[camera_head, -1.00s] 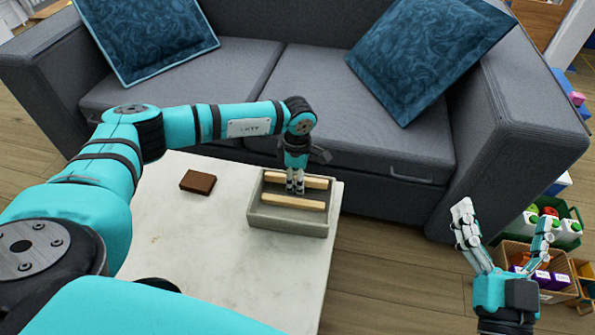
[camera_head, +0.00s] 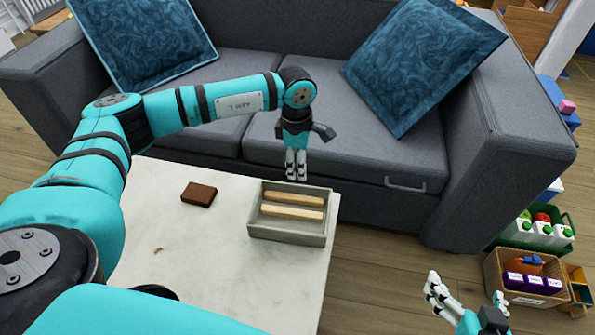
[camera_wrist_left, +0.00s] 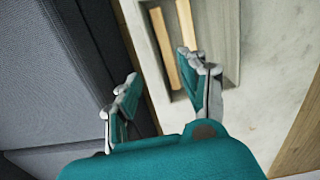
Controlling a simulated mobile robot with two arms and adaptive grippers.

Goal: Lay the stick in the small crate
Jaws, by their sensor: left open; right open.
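The small grey crate (camera_head: 288,238) stands on the marble table. Two light wooden sticks lie in it side by side, one stick (camera_head: 293,198) toward the back and one stick (camera_head: 291,213) in front of it. In the left wrist view the crate (camera_wrist_left: 230,40) and both sticks (camera_wrist_left: 162,45) (camera_wrist_left: 188,50) also show. My left gripper (camera_head: 296,177) is open and empty, above the crate's back edge and apart from the sticks. My right gripper (camera_head: 467,296) is open and empty, over the floor to the right of the table.
A brown block (camera_head: 198,194) lies on the table left of the crate. The grey sofa (camera_head: 350,130) with blue cushions stands close behind the table. Crates of goods (camera_head: 525,278) stand on the floor at the right. The table's front part is clear.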

